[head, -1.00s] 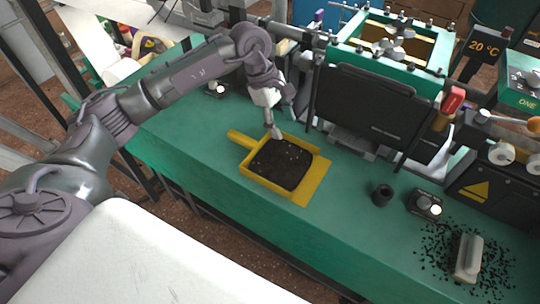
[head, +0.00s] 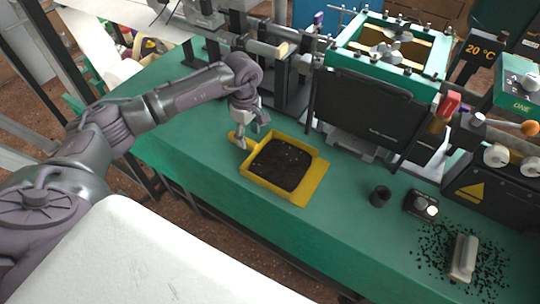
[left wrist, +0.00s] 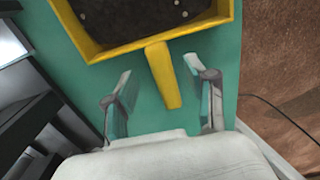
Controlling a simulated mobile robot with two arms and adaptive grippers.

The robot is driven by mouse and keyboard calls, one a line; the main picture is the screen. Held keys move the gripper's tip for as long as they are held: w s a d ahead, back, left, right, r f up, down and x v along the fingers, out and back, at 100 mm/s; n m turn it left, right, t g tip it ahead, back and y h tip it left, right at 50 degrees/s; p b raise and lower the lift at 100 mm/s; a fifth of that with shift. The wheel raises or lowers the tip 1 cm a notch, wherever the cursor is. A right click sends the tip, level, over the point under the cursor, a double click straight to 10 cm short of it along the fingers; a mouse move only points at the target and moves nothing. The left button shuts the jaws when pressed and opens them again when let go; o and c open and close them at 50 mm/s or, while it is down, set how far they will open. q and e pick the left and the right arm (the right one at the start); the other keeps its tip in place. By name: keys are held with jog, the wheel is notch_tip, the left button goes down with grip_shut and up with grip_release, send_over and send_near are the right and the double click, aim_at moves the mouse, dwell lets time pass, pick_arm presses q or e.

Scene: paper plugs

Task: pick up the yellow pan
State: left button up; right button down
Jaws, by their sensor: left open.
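The yellow pan (head: 315,182) lies flat on the green bench top, filled with dark material holding small light specks. Its handle points to the left in the head view. My left gripper (head: 251,138) hangs at the handle, with its fingers pointing down. In the left wrist view the pan (left wrist: 110,48) is at the top and its handle (left wrist: 163,75) points down between the two spread fingers of my left gripper (left wrist: 163,112). The fingers are open, one on each side of the handle's line, and I see no contact. My right gripper is not in view.
The green bench (head: 215,185) is clear left of and in front of the pan. A machine with a dark panel (head: 365,105) stands behind it. A small black cup (head: 380,196), a knob box (head: 421,204) and a brush (head: 463,257) among scattered black bits are to the right.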

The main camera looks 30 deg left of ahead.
aim_at(248, 141)
pick_arm(q)
notch_tip(248, 141, down, 3)
jog(key=shift+f, duration=0.15)
jog(key=shift+c, duration=0.3)
grip_shut()
